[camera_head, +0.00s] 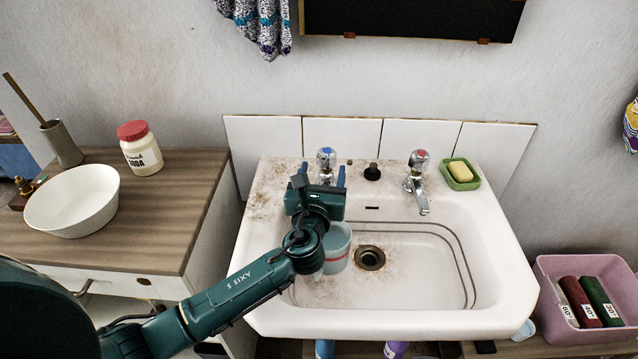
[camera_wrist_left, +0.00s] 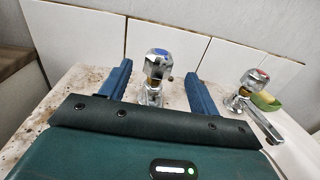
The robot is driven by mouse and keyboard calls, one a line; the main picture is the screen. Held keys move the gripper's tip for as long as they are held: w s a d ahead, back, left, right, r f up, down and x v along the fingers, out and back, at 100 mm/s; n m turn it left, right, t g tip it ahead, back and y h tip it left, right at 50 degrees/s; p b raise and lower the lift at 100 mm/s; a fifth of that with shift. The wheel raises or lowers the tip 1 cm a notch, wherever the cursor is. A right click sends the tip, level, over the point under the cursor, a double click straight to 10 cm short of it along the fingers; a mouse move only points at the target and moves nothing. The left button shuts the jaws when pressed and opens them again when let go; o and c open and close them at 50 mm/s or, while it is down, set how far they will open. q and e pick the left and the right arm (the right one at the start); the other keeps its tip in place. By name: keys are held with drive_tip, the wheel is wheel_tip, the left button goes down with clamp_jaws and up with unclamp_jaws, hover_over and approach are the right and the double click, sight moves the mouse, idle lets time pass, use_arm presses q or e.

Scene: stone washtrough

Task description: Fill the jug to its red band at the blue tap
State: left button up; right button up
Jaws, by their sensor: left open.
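The blue tap (camera_head: 326,157) is at the back left of the white basin (camera_head: 490,250); its chrome head has a blue cap. My left gripper (camera_head: 319,174) is open, with one finger on each side of the tap head. In the left wrist view, the tap head (camera_wrist_left: 158,64) shows between the two fingers, with gaps on both sides. The pale blue jug (camera_head: 337,240), with its red band, is in the left part of the basin, partly hidden by my left wrist. The tap's spout and any water are hidden. My right gripper is not in view.
A red-capped tap (camera_head: 416,167) and a green soap dish (camera_head: 461,174) are to the right on the basin's back ledge. A white bowl (camera_head: 73,201) and a soda jar (camera_head: 140,149) stand on the left counter. A pink tub (camera_head: 590,268) is right of the basin.

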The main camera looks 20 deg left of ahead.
use_arm(q)
drive_tip(key=shift+s+d, duration=0.2)
drive_tip(key=shift+s, duration=0.85)
drive_tip(key=shift+s+d, duration=0.15)
drive_tip(key=shift+s, duration=0.9)
